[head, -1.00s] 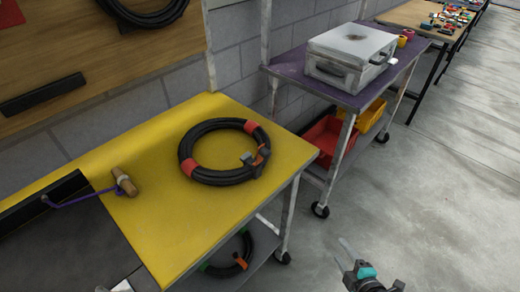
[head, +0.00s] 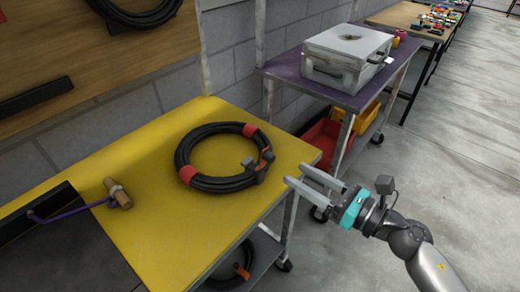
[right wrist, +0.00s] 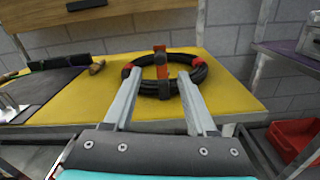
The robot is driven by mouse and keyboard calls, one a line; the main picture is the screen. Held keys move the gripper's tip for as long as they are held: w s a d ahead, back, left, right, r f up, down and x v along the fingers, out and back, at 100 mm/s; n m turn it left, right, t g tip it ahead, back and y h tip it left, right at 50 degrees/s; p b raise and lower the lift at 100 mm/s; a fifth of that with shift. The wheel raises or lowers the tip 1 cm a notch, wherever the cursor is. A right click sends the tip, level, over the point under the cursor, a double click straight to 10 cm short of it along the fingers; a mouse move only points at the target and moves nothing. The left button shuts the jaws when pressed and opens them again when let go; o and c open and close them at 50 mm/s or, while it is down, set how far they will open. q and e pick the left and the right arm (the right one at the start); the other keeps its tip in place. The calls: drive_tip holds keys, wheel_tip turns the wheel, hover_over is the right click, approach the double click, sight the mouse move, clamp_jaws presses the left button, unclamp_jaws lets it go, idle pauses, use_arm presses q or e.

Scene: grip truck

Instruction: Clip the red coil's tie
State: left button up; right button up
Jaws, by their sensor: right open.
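A black coil (head: 185,150) with red bands lies flat on the yellow table top. At its near right side is an orange-red tie (head: 265,155) with dark grey end pieces; I cannot tell whether these are joined. The right wrist view shows the coil (right wrist: 187,62) ahead and the tie (right wrist: 161,68) upright across its near side, between the fingers in the picture. My right gripper (head: 296,175) is open and empty, off the table's right edge, fingers pointing left toward the tie without touching it. My left gripper is not in view.
The yellow table (head: 165,235) is clear around the coil. A wooden handle with purple cord (head: 117,193) lies at its left. Another coil (head: 243,265) sits on the shelf below. A purple cart (head: 285,72) with a silver case (head: 340,50) stands behind right.

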sight(264, 155)
drive_tip(key=x, duration=1.1)
drive_tip(key=shift+w+a+p, duration=0.2)
drive_tip(key=shift+a+p, duration=0.1)
clamp_jaws()
idle(0.9)
